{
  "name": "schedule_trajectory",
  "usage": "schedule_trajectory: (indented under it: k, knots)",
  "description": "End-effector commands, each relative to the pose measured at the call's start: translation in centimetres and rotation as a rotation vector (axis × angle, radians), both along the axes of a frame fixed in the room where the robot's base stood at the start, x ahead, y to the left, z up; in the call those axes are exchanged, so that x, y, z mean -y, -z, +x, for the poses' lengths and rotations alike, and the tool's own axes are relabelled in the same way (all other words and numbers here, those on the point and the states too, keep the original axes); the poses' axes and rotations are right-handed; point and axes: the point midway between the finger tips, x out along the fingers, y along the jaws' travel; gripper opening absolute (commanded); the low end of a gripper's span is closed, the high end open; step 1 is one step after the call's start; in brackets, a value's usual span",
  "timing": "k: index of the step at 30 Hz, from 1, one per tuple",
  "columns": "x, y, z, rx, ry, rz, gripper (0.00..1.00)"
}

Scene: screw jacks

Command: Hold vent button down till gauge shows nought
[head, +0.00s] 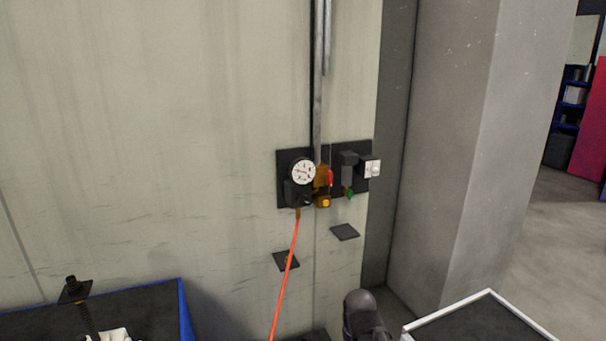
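A round white-faced gauge (303,171) sits on a dark panel (283,158) on the pale wall. Its needle and marks are too small for me to read. Just right of and below it is a small yellow-orange block with a round button-like front (325,202); I cannot tell for sure that this is the vent button. Nothing is seen touching it.
A red lever (330,178) and a green part (350,194) sit close by. An orange hose (285,275) hangs below the gauge. Two small dark plates (345,232) are lower down. A blue-edged bin (184,310) and a white-rimmed tray (520,315) stand in front.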

Motion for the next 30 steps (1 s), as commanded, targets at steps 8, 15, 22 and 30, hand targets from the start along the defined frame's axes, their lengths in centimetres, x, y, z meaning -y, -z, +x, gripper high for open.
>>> schedule_trajectory:
  k: [8, 15, 22, 30]
  knots:
    - [0.0, 0.0, 0.0, 0.0, 0.0, 0.0, 1.0]
    - [0.0, 0.0, 0.0, 0.0, 0.0, 0.0, 0.35]
    - [0.0, 0.0, 0.0, 0.0, 0.0, 0.0, 0.0]
    - [0.0, 0.0, 0.0, 0.0, 0.0, 0.0, 0.0]
